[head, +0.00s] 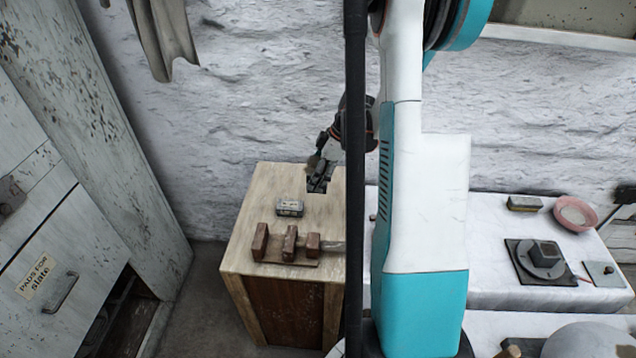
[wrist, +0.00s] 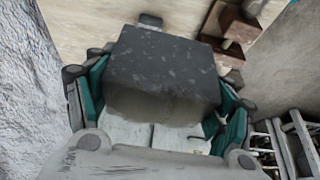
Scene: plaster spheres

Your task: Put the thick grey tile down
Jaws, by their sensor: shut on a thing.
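The thick grey tile (wrist: 165,65) fills the middle of the wrist view, a dark slab with pale flecks. My gripper (wrist: 160,90) is shut on it, with teal-backed fingers at its left and right sides. In the head view my gripper (head: 318,166) is over the far end of the wooden bench top (head: 246,232), close to the white wall. There the tile shows only as a small dark shape (head: 320,184), partly hidden by the gripper. I cannot tell whether it touches the wood.
A small grey block with a pale label (head: 289,207) lies nearer on the bench. A brown wooden clamp-like fixture (head: 289,243) stands at the near side. Bare wood lies left of the block. At right, a white-topped table (head: 490,285) holds a pink bowl (head: 574,213) and a dark square plate.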

